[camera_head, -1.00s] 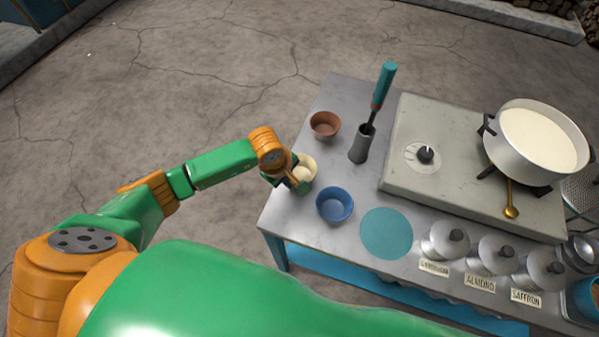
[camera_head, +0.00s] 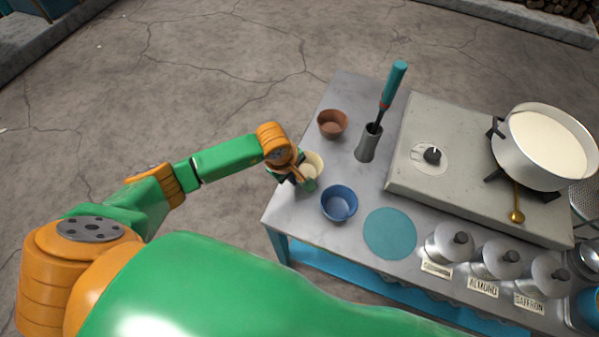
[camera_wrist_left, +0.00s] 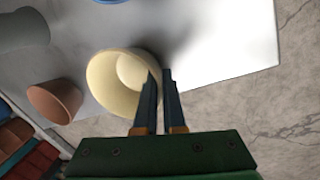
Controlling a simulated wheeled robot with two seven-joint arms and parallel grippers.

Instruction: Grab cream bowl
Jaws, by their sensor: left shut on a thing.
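The cream bowl (camera_head: 314,162) is at the left edge of the metal table (camera_head: 290,212), partly hidden behind my left gripper (camera_head: 304,180) in the head view. In the left wrist view the cream bowl (camera_wrist_left: 108,82) is open towards the camera, with a pale inside. My left gripper (camera_wrist_left: 159,76) is shut on the bowl's near wall, with its two dark fingers close together at the rim. I cannot tell whether the bowl touches the table. My right gripper is not in view.
A blue bowl (camera_head: 339,203) stands close to the right of my left gripper, and a brown bowl (camera_head: 332,124) stands behind. A grey holder (camera_head: 368,143) with a teal-handled tool, a stove with a white pot (camera_head: 545,146), a teal disc (camera_head: 390,233) and labelled metal jars (camera_head: 449,242) fill the right.

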